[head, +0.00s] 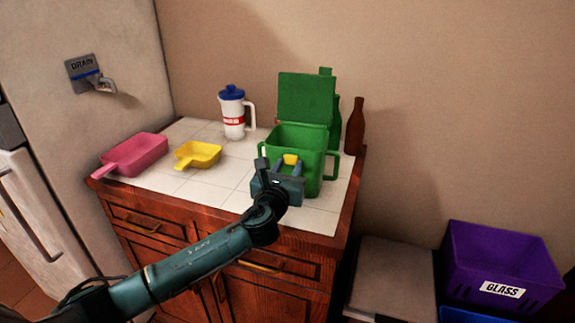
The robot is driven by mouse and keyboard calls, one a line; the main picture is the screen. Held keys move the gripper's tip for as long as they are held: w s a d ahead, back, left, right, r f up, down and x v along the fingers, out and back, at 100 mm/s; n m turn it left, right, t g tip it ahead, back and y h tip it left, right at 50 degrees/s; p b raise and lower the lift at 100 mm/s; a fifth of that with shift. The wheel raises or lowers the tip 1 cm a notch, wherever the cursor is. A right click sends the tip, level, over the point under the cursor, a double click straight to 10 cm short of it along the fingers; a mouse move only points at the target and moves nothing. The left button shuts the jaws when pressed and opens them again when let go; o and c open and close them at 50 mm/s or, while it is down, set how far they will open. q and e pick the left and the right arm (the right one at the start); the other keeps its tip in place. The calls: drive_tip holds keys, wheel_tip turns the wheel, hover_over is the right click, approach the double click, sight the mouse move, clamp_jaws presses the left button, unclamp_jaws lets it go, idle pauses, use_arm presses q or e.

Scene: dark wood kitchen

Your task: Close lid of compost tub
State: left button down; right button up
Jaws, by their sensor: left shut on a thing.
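The green compost tub (317,172) stands on the white tiled counter top, near its right end. Its lid (305,97) is open and stands upright at the back of the tub. My left gripper (290,163) is at the front of the tub, with its fingers pointing toward it. It is shut on a small yellow thing (291,159), mostly hidden between the fingers. I cannot tell whether this thing is part of the tub or separate. The gripper hides part of the tub's front. My right gripper is not in view.
A brown bottle (355,127) and a green bottle (335,122) stand close behind the tub. A white jug (233,113), a yellow scoop (199,154) and a pink scoop (135,154) are to the left. A purple GLASS crate (500,262) is at lower right.

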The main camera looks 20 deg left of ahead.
use_arm(q)
drive_tip(key=c, duration=1)
unclamp_jaws()
drive_tip(key=s, duration=1.3)
drive_tip(key=shift+d, duration=0.2)
